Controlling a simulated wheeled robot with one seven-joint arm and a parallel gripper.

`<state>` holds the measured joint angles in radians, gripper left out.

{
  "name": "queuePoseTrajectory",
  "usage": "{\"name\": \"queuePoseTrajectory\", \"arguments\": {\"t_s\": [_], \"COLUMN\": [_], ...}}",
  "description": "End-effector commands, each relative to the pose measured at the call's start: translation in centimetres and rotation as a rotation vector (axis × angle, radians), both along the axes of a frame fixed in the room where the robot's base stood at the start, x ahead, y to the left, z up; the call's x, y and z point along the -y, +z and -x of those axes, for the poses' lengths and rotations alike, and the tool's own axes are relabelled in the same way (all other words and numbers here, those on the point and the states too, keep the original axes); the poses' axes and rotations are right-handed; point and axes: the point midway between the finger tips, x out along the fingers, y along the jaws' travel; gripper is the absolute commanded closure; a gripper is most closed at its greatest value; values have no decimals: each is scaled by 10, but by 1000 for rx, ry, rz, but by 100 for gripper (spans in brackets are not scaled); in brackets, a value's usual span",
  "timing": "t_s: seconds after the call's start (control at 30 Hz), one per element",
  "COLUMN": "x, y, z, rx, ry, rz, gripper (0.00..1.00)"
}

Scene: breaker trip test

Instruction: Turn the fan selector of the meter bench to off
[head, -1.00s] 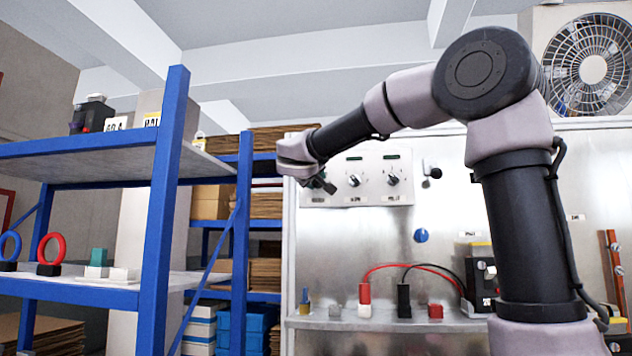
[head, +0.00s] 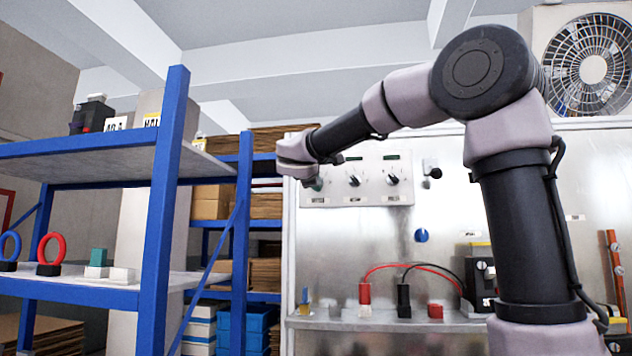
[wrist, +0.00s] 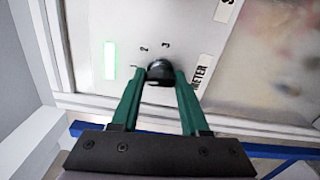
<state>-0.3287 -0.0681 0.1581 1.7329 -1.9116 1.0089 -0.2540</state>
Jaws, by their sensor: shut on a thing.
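The control panel (head: 375,163) on the metal bench wall carries a row of dark selector knobs. The leftmost knob is hidden behind my gripper (head: 317,183) in the head view. In the wrist view my gripper (wrist: 161,80) has its two green fingers shut on a black round knob (wrist: 160,70). Small position marks show on the plate just beyond the knob. A label reading METER (wrist: 201,76) is beside it, and a lit green display (wrist: 109,60) is on the other side. The knob's pointer direction cannot be made out.
Two other knobs, the middle one (head: 354,180) and the right one (head: 393,179), are close by. A blue shelf post (head: 243,220) stands left of the panel. A ledge (head: 340,323) below holds a red block, a black block and cables.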

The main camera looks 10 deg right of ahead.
Motion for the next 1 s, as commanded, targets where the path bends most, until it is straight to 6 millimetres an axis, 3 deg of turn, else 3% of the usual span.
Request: {"name": "queuePoseTrajectory", "arguments": {"t_s": [0.5,1.0], "x": [-1,-1], "y": [-2,-2], "z": [0,0], "rx": [-170,-250], "ry": [2,1], "rz": [427,629], "gripper": [100,100]}}
